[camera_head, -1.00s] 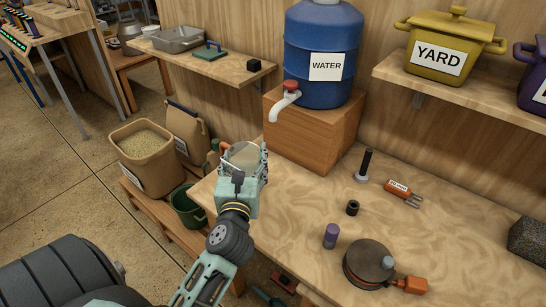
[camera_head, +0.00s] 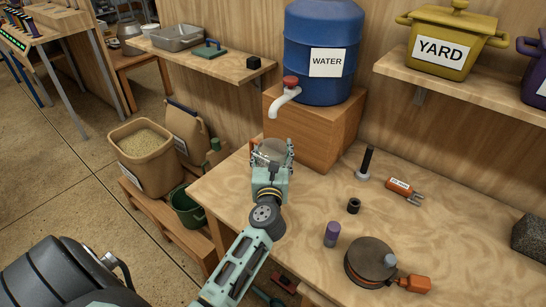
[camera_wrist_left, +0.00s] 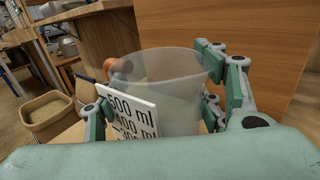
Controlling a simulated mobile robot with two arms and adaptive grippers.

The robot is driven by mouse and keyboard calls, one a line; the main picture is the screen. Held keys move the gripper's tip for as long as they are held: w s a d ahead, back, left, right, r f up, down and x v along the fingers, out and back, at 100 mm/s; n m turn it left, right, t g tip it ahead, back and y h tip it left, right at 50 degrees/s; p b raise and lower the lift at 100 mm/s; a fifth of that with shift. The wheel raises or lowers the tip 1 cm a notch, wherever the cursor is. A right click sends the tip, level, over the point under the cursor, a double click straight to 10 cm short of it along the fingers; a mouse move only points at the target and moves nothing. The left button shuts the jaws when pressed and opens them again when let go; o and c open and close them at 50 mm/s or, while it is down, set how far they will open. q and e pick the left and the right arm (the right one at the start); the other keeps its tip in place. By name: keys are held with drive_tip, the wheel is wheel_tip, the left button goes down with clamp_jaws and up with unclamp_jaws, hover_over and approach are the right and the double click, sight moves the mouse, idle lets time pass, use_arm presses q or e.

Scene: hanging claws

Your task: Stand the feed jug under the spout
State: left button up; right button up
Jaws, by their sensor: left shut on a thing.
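The feed jug (camera_wrist_left: 175,82) is a clear, see-through cup with a white scale plate (camera_wrist_left: 130,112) reading 500 ml and 400 ml. My left gripper (camera_head: 272,150) is shut on it; the fingers show on both sides of the jug in the left wrist view (camera_wrist_left: 165,105). In the head view the jug (camera_head: 270,149) is upright, mostly hidden by the gripper, in front of the wooden block. The white spout (camera_head: 283,101) with a red tap knob (camera_head: 291,82) comes out of the blue water barrel (camera_head: 322,55), behind and above the jug. My right gripper is not in view.
The barrel stands on a wooden block (camera_head: 318,135) on the workbench (camera_head: 300,215). A black post (camera_head: 366,162), an orange tool (camera_head: 403,189), a purple cylinder (camera_head: 332,234) and a dark round disc (camera_head: 368,262) lie to the right. A feed bin (camera_head: 150,158) stands at left.

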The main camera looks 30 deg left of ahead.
use_arm(q)
drive_tip(key=shift+w+f, duration=0.1)
drive_tip(key=shift+w, duration=0.05)
drive_tip(key=shift+f, duration=0.2)
drive_tip(key=o, duration=1.2)
drive_tip(key=shift+r, duration=0.15)
drive_tip(key=b+v, duration=0.1)
drive_tip(key=v, duration=1)
drive_tip(key=shift+d, duration=0.15)
drive_tip(key=shift+s+d, duration=0.25)
drive_tip(key=shift+s, duration=0.2)
